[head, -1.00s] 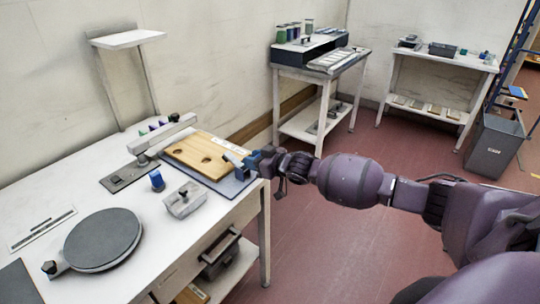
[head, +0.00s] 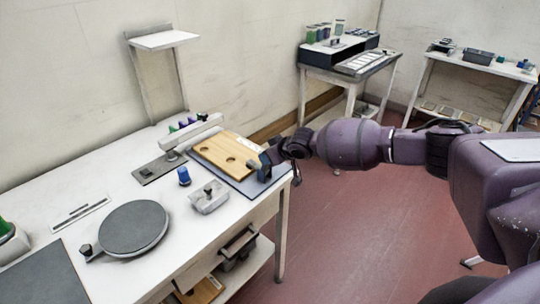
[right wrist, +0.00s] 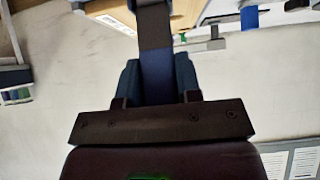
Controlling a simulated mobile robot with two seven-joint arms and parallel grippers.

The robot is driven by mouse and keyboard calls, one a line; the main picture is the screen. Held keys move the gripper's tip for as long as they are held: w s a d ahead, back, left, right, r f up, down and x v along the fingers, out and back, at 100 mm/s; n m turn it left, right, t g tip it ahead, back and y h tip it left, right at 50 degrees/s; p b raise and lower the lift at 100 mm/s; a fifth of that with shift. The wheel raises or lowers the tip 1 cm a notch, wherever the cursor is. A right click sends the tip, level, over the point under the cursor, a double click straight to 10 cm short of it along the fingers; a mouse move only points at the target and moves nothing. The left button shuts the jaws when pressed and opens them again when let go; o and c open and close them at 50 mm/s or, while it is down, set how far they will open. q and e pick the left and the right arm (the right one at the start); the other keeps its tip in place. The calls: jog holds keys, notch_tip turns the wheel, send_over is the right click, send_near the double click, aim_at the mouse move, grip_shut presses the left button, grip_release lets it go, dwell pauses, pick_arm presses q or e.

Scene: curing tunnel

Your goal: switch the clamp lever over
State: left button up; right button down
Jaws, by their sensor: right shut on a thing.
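My right gripper (head: 264,164) is at the right end of the wooden board (head: 222,146) in the head view. In the right wrist view its two blue fingers (right wrist: 158,85) are shut on the clamp lever (right wrist: 155,25), a dark bar with a blue part between the fingers. The gripper hides most of the lever and the clamp's base in the head view. The board lies on a blue-grey mat (head: 256,188) on the white bench (head: 110,185). My left gripper is not in view.
A blue-capped item (head: 184,176) and a grey block with a knob (head: 209,198) stand in front of the board. A round grey plate (head: 134,228) is nearer on the bench. A pale bar (head: 190,131) stands behind the board's left end. Red floor is clear right of the bench.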

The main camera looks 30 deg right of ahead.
dwell(0.3)
jog(key=c, duration=0.8)
grip_release()
jog(key=shift+w, duration=0.1)
jog(key=v, duration=1.1)
jog(key=shift+w+a, duration=0.1)
